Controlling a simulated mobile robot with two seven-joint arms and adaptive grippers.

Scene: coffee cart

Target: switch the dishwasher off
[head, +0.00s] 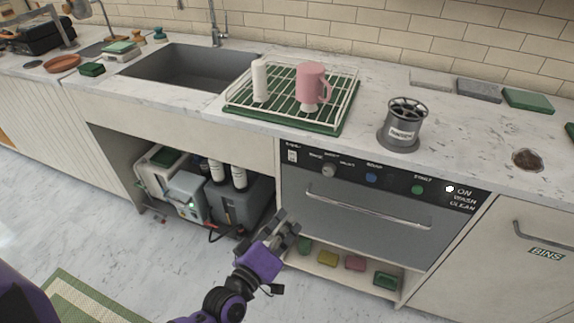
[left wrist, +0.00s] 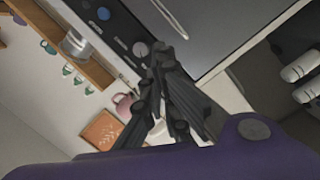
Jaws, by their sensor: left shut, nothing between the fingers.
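The dishwasher (head: 350,209) is built in under the counter, its door closed. Its dark control panel carries a small white switch (head: 292,155) at the left end, a grey knob (head: 329,170), a blue button (head: 371,177) and a green button (head: 417,189). A white light (head: 449,188) glows beside the word ON. My left gripper (head: 287,226) is shut and empty, in front of and below the panel's left end. In the left wrist view my fingers (left wrist: 163,62) overlap the panel's end near the grey knob (left wrist: 140,48); contact cannot be told. The switch is not discernible there.
A long handle (head: 368,208) crosses the dishwasher door. An open shelf with several sponges (head: 327,258) lies below it. Left of it, an open bay holds machines and bottles (head: 238,174). A rack with a pink mug (head: 311,84) stands on the counter above. The floor in front is mostly clear.

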